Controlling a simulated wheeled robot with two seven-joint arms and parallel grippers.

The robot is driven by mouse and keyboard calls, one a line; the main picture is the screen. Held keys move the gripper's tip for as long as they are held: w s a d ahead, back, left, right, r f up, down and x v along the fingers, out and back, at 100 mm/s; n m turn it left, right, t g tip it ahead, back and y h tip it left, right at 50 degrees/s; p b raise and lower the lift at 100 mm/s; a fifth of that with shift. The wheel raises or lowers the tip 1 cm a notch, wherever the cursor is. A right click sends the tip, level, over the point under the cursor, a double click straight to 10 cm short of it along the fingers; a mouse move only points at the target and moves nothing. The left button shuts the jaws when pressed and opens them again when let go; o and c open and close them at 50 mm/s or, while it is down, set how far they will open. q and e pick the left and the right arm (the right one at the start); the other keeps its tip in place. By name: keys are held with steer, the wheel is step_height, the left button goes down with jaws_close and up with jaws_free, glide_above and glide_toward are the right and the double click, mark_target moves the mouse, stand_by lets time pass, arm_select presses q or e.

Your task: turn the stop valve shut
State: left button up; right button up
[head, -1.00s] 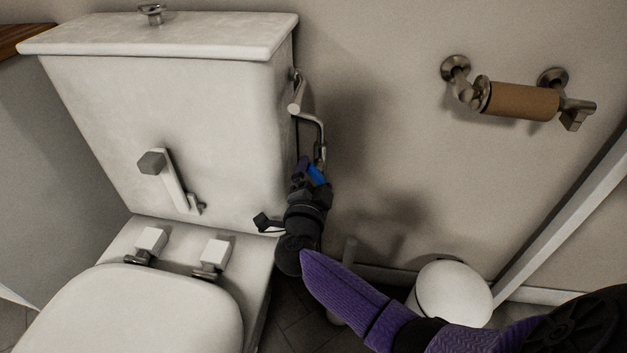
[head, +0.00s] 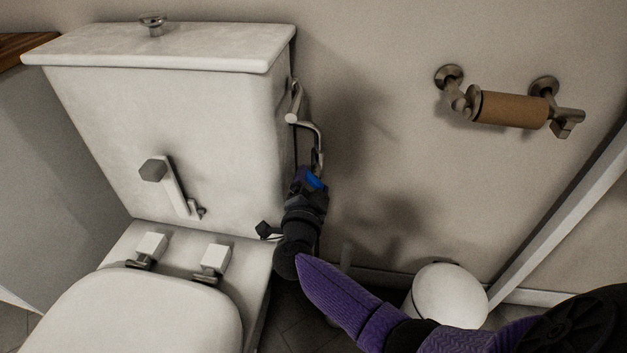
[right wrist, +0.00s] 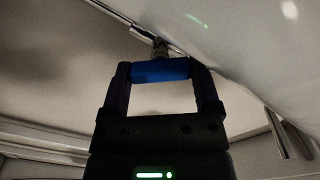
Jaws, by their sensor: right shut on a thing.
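The stop valve's blue handle (head: 314,181) sits on the thin metal supply pipe (head: 318,145) to the right of the white cistern. My right gripper (head: 311,176) is shut on the blue handle from below, with its dark body hiding part of the valve. In the right wrist view, the blue handle (right wrist: 161,71) lies crosswise between the two dark fingers of the right gripper (right wrist: 161,78), touching both. Behind it a short metal stem (right wrist: 160,48) shows. My left gripper is in neither view.
The cistern (head: 170,110) stands close on the left of my gripper, with the closed toilet seat (head: 150,310) in front. A paper-roll holder (head: 510,110) is on the wall. A white bin (head: 447,295) stands on the floor behind my right forearm.

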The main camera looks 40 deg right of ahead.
steer(key=n+p, duration=0.3)
steer(key=shift+r, duration=0.2)
steer(key=n+p, duration=0.1)
steer(key=n, duration=0.2)
steer(key=shift+f, duration=0.1)
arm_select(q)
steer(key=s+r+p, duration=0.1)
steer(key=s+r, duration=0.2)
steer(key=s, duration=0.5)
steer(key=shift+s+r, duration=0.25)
arm_select(e)
steer(key=shift+f+n, duration=0.15)
steer(key=shift+n, duration=1.65)
steer(key=o, duration=1.1)
arm_select(q)
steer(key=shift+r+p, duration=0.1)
steer(key=shift+p, duration=0.25)
arm_select(e)
steer(key=shift+a, duration=0.1)
arm_select(q)
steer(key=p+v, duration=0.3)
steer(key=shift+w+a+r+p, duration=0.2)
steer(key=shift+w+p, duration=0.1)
steer(key=shift+p, duration=0.1)
arm_select(e)
steer(key=v, duration=1)
